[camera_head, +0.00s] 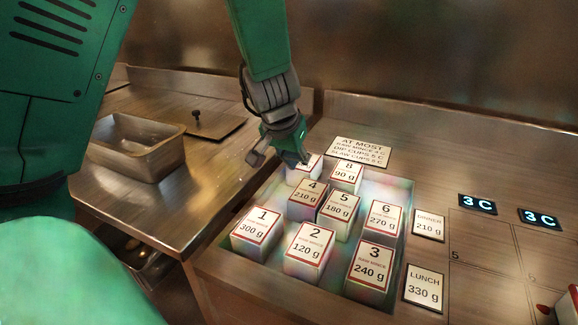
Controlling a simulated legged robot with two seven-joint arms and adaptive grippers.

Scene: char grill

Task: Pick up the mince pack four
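Mince pack four (305,209) is a pale block with a red-bordered label reading 4 and 210 g. It stands in the sunken bay (218,262), left of pack 5 (337,223) and behind packs 1 (255,251) and 2 (308,270). My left gripper (281,160) hangs behind and above pack four, near the back left corner of the bay. Its fingers look spread apart, with nothing seen between them. It partly covers a pack (303,175) behind pack four, whose number is hidden. My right gripper is not in view.
Dinner (428,225) and lunch (424,287) cards lie to the right. A steel pan (140,150) is on the left counter.

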